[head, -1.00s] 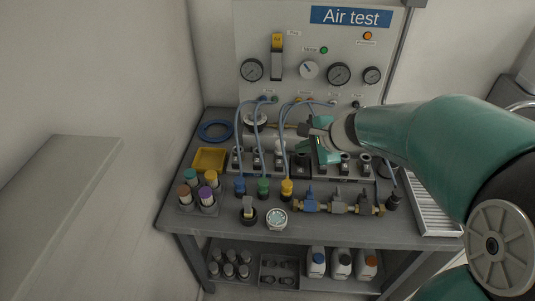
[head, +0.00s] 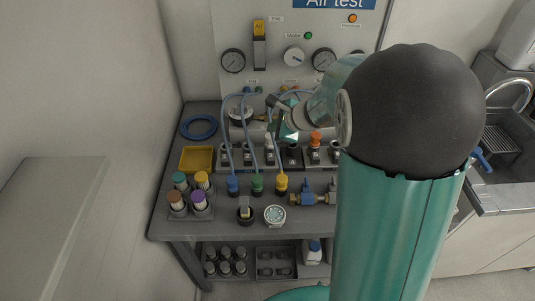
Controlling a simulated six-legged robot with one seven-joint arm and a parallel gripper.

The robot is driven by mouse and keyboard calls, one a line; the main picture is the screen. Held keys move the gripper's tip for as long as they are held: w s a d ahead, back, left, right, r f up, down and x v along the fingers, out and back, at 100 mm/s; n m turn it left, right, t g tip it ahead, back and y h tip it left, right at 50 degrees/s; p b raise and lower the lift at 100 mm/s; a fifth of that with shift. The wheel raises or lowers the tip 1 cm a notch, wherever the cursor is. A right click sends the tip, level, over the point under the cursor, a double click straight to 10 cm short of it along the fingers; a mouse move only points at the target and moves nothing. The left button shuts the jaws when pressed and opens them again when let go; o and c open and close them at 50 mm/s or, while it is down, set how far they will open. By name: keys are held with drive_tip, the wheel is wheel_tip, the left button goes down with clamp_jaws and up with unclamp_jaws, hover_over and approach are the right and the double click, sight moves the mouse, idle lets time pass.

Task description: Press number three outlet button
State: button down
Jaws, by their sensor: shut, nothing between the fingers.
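A row of small black outlet blocks runs along the back of the bench below the panel. The third from the left (head: 268,156) carries a pale upright fitting. Numbers on the blocks are too small to read, and no separate button can be made out. My gripper (head: 291,137) is shut and empty, pointing down just above the row, right of the third block and near the fourth outlet block (head: 292,157). I cannot tell whether it touches anything. My arm hides the right end of the row.
Blue hoses arch from the panel to blue (head: 232,184), green (head: 257,184) and yellow (head: 281,182) fittings, close to my gripper. An orange-topped fitting (head: 315,141) stands right of it. A sink (head: 505,135) is far right.

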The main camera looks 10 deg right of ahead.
approach(268, 153)
drive_tip(key=shift+w+a+r+x, duration=0.1)
drive_tip(key=shift+w+r+x, duration=0.05)
drive_tip(key=shift+x, duration=0.7)
drive_tip(key=shift+w+a+r+x, duration=0.1)
drive_tip(key=shift+r+x, duration=0.05)
drive_tip(key=shift+x, duration=0.75)
drive_tip(key=shift+w+r+x, duration=0.15)
drive_tip(key=shift+x, duration=0.7)
drive_tip(key=shift+f, duration=0.1)
drive_tip(key=shift+f, duration=0.3)
drive_tip(key=shift+f, duration=0.45)
idle(0.8)
drive_tip(key=shift+r, duration=0.9)
